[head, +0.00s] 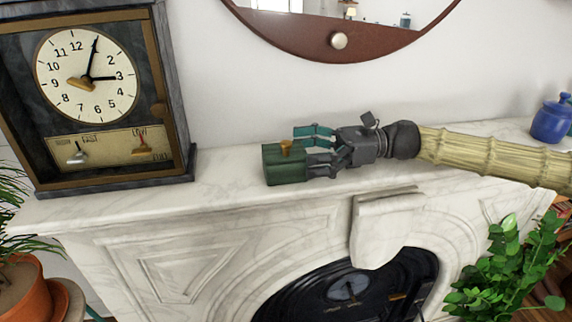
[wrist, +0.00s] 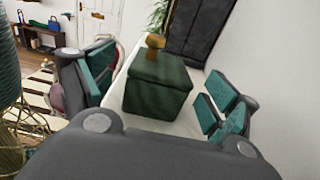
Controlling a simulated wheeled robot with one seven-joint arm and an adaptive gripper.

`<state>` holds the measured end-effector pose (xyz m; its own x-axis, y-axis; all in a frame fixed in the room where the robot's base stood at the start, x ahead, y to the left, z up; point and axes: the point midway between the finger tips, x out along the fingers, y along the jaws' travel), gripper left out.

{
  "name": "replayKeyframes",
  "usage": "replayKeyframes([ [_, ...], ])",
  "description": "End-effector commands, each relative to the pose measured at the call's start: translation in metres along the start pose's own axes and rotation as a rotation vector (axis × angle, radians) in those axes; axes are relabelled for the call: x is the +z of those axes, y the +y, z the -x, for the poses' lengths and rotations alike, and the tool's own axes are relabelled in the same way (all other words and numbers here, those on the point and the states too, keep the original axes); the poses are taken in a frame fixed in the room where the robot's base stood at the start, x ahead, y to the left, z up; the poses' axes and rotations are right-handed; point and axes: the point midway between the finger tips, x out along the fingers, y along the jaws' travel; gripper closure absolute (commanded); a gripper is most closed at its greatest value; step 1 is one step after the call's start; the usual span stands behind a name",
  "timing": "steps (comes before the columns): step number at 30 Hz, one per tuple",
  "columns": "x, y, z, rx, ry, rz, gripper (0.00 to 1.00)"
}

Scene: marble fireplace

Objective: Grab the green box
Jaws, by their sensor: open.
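The green box (head: 283,165) stands on the white marble mantel, right of the clock. A small gold-brown knob (head: 286,148) is on its top. My gripper (head: 312,150) is level with the box, reaching in from the right, with its fingertips at the box's right side. In the wrist view the green box (wrist: 158,86) sits between the open teal-padded fingers of my gripper (wrist: 155,92). Gaps show on both sides of it, so the fingers do not seem to touch it.
A large dark clock (head: 90,95) stands left of the box on the mantel (head: 110,207). A blue jar (head: 551,119) is at the far right. A round mirror (head: 300,40) hangs on the wall behind. Potted plants (head: 515,265) flank the fireplace below.

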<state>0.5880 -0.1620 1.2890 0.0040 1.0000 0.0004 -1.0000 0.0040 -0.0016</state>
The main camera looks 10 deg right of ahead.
Motion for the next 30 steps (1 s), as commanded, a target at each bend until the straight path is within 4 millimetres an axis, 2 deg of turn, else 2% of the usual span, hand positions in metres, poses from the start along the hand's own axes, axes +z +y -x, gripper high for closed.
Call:
replayKeyframes([
  [6, 0.002, 0.001, -0.025, 0.003, 0.000, -0.003, 0.12],
  [12, 0.001, 0.001, -0.041, 0.002, 0.000, -0.001, 0.12],
  [22, 0.000, 0.001, -0.045, 0.000, 0.000, -0.001, 0.12],
  [23, 0.000, 0.001, -0.045, 0.001, 0.000, -0.001, 0.14],
  [30, 0.000, 0.001, -0.045, 0.000, 0.000, -0.001, 0.58],
])
